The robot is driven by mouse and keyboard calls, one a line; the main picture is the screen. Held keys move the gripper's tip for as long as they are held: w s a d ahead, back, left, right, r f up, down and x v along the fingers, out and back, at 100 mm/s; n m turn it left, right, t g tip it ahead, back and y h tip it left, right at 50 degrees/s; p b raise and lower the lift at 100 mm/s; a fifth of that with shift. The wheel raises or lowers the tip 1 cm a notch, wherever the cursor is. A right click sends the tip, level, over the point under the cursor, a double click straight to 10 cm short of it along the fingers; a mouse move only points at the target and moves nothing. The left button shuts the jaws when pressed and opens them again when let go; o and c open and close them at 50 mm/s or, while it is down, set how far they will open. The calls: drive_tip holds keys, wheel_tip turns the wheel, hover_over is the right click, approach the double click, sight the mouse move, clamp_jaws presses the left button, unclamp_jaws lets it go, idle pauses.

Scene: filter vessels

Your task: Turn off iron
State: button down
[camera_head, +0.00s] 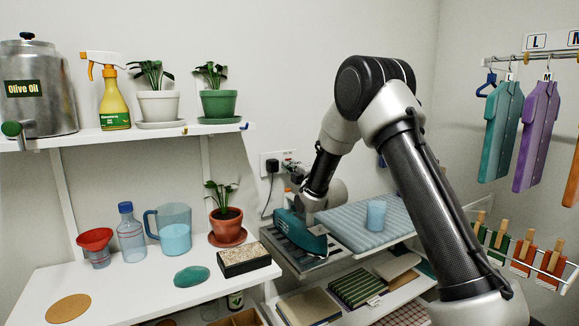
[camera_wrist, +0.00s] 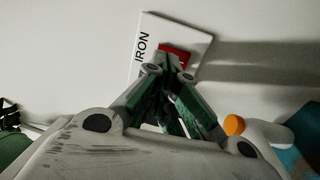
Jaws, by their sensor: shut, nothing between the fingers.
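A white wall plate marked IRON (camera_wrist: 150,42) with a red switch (camera_wrist: 178,52) is in the wrist view. My gripper (camera_wrist: 166,68) is shut and empty, its fingertips right in front of the red switch and covering part of it. I cannot tell whether they touch it. In the head view my gripper (camera_head: 291,166) is up at the wall beside the outlet plate (camera_head: 265,158), which has a black plug (camera_head: 272,165) in it. The teal iron (camera_head: 299,234) rests on a grey stand at the left end of the ironing board (camera_head: 345,226), below my wrist.
A light blue cup (camera_head: 376,215) stands on the board. A shelf (camera_head: 120,134) with plants is above. Shirts (camera_head: 537,130) hang at right.

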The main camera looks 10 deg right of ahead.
drive_tip(key=shift+w+a, duration=0.15)
drive_tip(key=shift+w, duration=0.35)
drive_tip(key=shift+r, duration=0.1)
drive_tip(key=shift+w+a+r, duration=0.1)
drive_tip(key=shift+w+r, duration=0.05)
drive_tip(key=shift+w, duration=0.1)
